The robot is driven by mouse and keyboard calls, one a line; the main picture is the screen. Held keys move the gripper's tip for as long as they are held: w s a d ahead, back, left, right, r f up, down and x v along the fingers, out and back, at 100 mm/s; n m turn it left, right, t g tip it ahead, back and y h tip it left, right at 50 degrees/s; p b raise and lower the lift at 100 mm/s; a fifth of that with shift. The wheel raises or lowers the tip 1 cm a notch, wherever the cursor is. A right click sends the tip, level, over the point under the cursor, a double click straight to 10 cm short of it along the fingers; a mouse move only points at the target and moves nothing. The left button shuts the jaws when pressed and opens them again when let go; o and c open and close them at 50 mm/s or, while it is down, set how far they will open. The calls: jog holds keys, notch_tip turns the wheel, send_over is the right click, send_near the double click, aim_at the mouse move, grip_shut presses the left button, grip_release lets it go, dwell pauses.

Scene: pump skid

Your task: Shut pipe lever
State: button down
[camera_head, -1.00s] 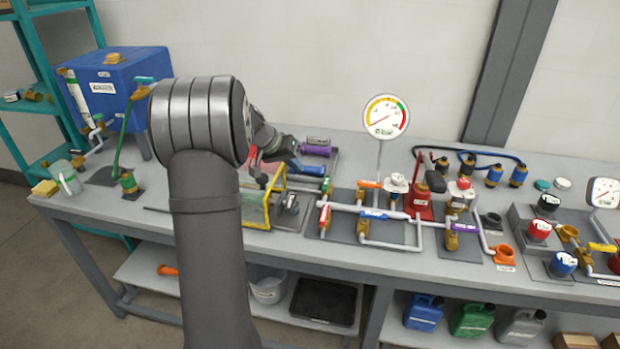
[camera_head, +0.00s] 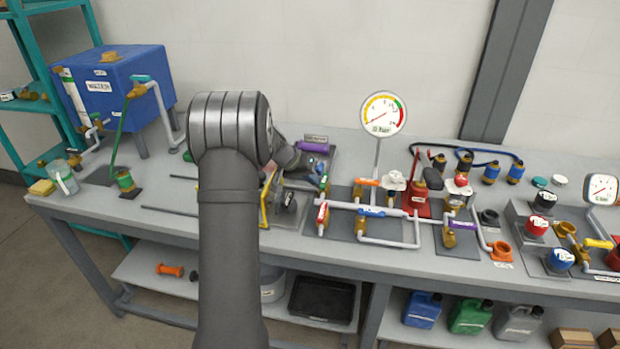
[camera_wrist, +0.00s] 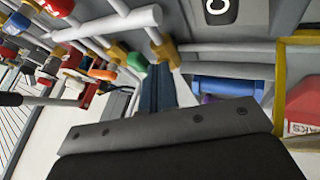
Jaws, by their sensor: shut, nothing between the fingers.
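Several coloured levers sit on the pipe runs; which one is meant is unclear. In the head view a red lever (camera_head: 323,212) stands at the left end of the white pipe, an orange lever (camera_head: 367,182) behind it, a blue lever (camera_head: 372,212) along its middle and a purple lever (camera_head: 462,226) to the right. My gripper (camera_head: 320,176) is by the left end of this pipework, its tips hard to make out. In the wrist view my gripper (camera_wrist: 168,88) is shut and empty, close to brass fittings, a white pipe (camera_wrist: 115,25) and a green part (camera_wrist: 136,76). Contact cannot be told.
A gauge (camera_head: 383,114) rises behind the pipes. A yellow-framed box (camera_head: 266,198) is partly hidden by my arm. A purple cylinder (camera_head: 314,147) lies behind my gripper. A red pump (camera_head: 420,193) and blue tank (camera_head: 112,85) flank the area.

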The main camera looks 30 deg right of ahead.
aim_at(325, 184)
jog(key=shift+s+d+n+t, duration=0.1)
jog(key=shift+s+n+t, duration=0.25)
jog(key=shift+n+t, duration=0.25)
jog(key=s+n+t, duration=0.1)
jog(key=n, duration=0.2)
jog(key=shift+s+d+t, duration=0.35)
jog(key=shift+t, duration=0.05)
jog(key=shift+s+d+n+t+y, duration=0.25)
jog(key=shift+n+t, duration=0.1)
jog(key=shift+n, duration=0.4)
jog(key=shift+s+d+n+t+y, duration=0.2)
jog(key=shift+n+t, duration=0.2)
jog(key=shift+n, duration=0.3)
jog(key=shift+s+d+n+t+y, duration=0.25)
jog(key=shift+n+t, duration=0.1)
jog(key=shift+n, duration=0.4)
jog(key=shift+s+d+n+t+y, duration=0.3)
jog(key=shift+d+n+t+y, duration=0.2)
jog(key=shift+n, duration=0.6)
jog(key=shift+s+d, duration=0.25)
jog(key=shift+d, duration=0.5)
jog(key=shift+w, duration=0.1)
